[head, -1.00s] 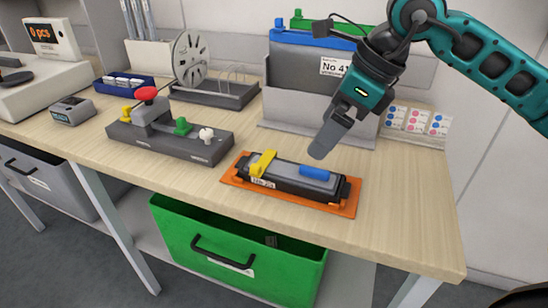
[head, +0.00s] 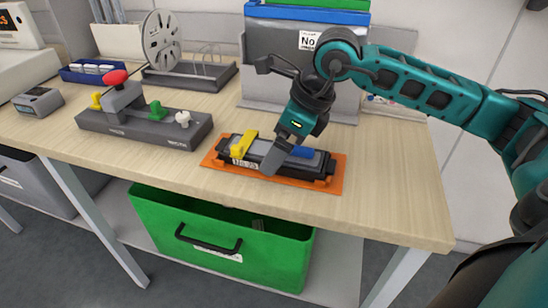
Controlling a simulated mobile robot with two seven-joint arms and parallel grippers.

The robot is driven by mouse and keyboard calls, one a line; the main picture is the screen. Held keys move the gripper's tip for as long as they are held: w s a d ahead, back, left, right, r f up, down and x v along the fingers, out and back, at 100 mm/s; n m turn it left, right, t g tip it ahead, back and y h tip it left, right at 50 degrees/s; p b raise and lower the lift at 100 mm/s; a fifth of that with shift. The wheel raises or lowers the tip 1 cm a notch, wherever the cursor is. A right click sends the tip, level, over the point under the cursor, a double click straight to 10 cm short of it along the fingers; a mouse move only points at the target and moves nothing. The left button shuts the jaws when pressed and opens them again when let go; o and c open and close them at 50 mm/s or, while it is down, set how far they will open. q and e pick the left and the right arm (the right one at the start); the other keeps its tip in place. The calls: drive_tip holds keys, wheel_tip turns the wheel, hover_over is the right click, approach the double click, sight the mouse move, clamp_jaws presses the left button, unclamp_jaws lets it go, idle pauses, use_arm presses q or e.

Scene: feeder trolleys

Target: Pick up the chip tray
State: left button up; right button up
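A long dark unit (head: 317,163) with a yellow clip, a blue piece on top and a white label lies on an orange base (head: 337,186) near the table's front edge. It is the tray-like thing closest to my gripper; no label reads "chip tray". My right gripper (head: 274,163) points down in front of its middle and hides part of it. The fingers show edge-on, so I cannot tell their opening or whether they touch the unit. My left gripper is not in view.
A grey fixture (head: 140,130) with red, yellow, green and white knobs stands left of the unit. A green bin (head: 290,262) sits below. The tabletop at right is clear.

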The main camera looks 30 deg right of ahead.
drive_tip(key=shift+w+a+f, duration=0.15)
drive_tip(key=shift+w+f, duration=0.05)
drive_tip(key=shift+f, duration=0.35)
drive_tip(key=shift+f, duration=0.1)
drive_tip(key=c, duration=1.2)
drive_tip(key=shift+o, duration=0.2)
